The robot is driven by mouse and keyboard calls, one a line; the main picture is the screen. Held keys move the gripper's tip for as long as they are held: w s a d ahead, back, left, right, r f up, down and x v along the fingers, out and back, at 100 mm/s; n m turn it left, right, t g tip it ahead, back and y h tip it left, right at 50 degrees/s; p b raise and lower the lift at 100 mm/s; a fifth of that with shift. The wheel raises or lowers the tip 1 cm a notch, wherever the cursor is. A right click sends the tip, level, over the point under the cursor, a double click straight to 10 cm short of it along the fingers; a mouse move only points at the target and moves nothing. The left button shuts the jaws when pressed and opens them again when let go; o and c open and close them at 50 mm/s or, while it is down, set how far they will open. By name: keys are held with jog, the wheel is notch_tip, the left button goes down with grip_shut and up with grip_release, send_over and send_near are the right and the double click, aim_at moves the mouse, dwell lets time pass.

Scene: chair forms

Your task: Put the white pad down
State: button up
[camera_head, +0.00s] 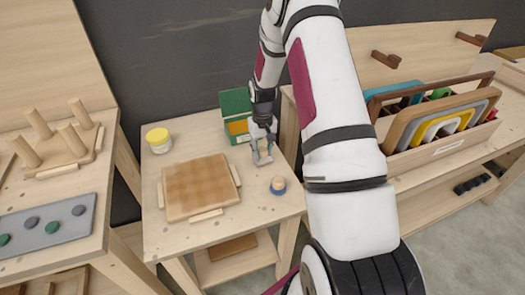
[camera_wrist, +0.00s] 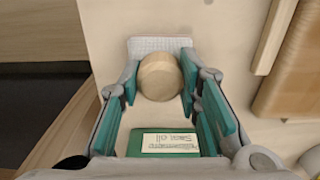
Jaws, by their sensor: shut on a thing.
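The white pad (camera_wrist: 160,43) shows in the wrist view as a pale, textured edge behind a round wooden knob (camera_wrist: 160,77). My gripper (camera_wrist: 159,80) has its teal-lined fingers on both sides of the knob and is shut on it. In the head view my gripper (camera_head: 262,158) is low over the back right of the middle table (camera_head: 180,238), just in front of an open green box (camera_head: 236,103). The pad is hard to make out there. I cannot tell whether it touches the tabletop.
A wooden board (camera_head: 200,187) lies on the middle table with light strips around it. A blue-based wooden knob (camera_head: 278,186) stands right of it. A yellow-lidded jar (camera_head: 158,141) is at the back left. A rack (camera_head: 440,147) of coloured forms is at right.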

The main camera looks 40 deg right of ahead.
jog(key=shift+f, duration=0.1)
jog(key=shift+f, duration=0.1)
jog(key=o, duration=1)
